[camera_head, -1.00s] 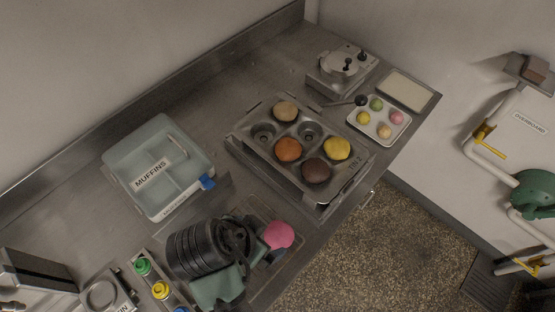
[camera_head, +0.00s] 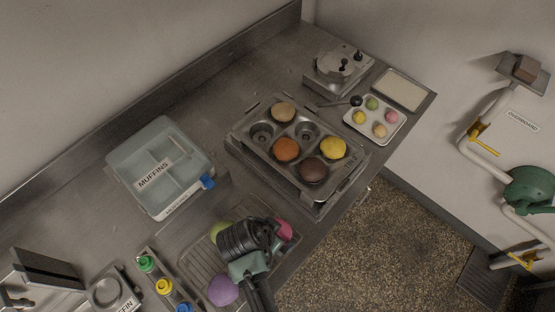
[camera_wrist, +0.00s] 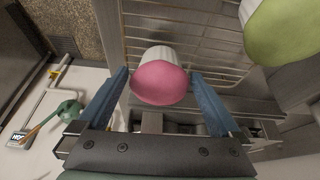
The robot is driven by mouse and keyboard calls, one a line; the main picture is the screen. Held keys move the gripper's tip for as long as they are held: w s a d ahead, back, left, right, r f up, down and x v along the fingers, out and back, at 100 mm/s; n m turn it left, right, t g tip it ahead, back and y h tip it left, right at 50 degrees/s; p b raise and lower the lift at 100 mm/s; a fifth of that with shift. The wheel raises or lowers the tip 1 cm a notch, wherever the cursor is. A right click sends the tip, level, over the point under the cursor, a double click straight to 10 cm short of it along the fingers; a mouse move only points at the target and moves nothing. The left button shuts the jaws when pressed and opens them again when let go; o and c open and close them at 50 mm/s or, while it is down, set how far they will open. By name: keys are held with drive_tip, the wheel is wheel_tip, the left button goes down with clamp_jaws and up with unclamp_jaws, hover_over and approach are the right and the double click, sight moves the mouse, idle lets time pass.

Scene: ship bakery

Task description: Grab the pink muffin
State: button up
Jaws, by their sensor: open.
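The pink muffin (camera_wrist: 160,83), with a white wrapper, lies on the wire rack (camera_wrist: 142,30) in the wrist view. My gripper (camera_wrist: 160,75) is open, with one blue finger on each side of the muffin in this view. Gaps show between the muffin and both fingers; whether it lies fully at their depth I cannot tell. In the head view, the pink muffin (camera_head: 285,230) shows at the right of the rack, partly hidden behind my arm.
A green muffin (camera_wrist: 285,30) is close by on the rack's right in the wrist view. A purple muffin (camera_head: 223,290) is at the rack's front. A muffin tin (camera_head: 240,147) and a lidded MUFFINS box (camera_head: 140,150) stand farther back. The counter edge is right of the rack.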

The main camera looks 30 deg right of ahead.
drive_tip(key=shift+d+f, duration=0.15)
drive_tip(key=shift+f, duration=0.2)
drive_tip(key=c, duration=0.7)
drive_tip(key=shift+r, duration=0.1)
